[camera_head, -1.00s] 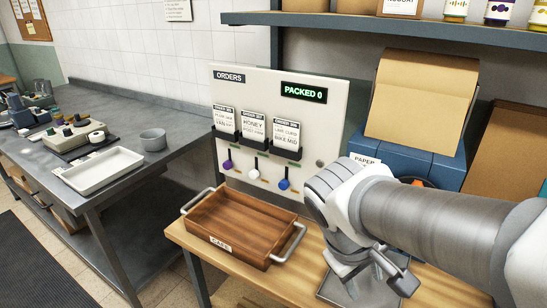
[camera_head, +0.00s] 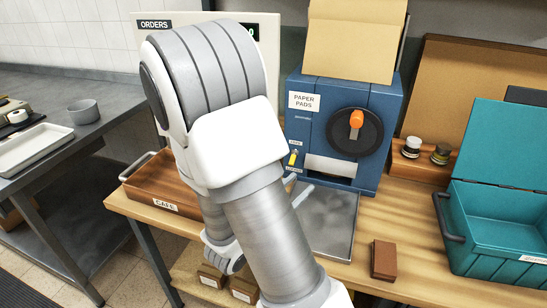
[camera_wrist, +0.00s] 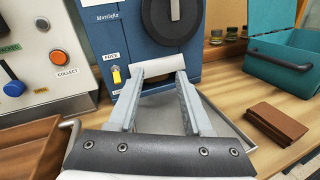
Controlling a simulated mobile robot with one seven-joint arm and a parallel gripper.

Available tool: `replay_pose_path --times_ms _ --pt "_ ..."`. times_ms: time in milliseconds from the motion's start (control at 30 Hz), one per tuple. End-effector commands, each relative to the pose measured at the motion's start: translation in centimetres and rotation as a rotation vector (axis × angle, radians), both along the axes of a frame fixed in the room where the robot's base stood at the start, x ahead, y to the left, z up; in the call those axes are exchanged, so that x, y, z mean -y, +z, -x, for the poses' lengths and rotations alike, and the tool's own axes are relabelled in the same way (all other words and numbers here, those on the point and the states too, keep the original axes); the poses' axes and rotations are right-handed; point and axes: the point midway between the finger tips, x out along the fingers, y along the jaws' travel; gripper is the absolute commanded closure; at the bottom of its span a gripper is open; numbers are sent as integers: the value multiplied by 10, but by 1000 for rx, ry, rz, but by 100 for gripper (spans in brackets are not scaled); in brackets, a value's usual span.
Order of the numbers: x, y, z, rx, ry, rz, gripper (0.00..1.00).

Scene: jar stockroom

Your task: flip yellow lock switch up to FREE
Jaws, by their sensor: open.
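The yellow lock switch (camera_wrist: 116,76) is on the front of the blue paper-pad machine (camera_wrist: 150,52), between a FREE label (camera_wrist: 111,57) above and a partly hidden label below. It is small in the head view (camera_head: 292,159); I cannot tell surely whether its lever points up or down. My gripper (camera_wrist: 159,74) is open and empty in front of the machine. Its fingers are to the right of the switch, before the pale slot, apart from the switch in the picture. In the head view my arm hides most of the gripper.
A round black dial with an orange handle (camera_head: 356,119) is on the machine. A metal tray (camera_head: 335,225) lies below it. A brown block (camera_head: 384,260), a teal box (camera_head: 505,235) and two small jars stand to the right. The wooden CAFE tray (camera_head: 150,186) is left.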

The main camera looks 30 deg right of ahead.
Motion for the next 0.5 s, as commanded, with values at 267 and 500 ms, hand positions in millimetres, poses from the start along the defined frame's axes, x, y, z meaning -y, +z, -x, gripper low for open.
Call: replay_pose_path --times_ms 267,500 --pt "-32 -54 -39 -132 265 116 50" --pt "-33 -64 -52 -150 317 131 50"
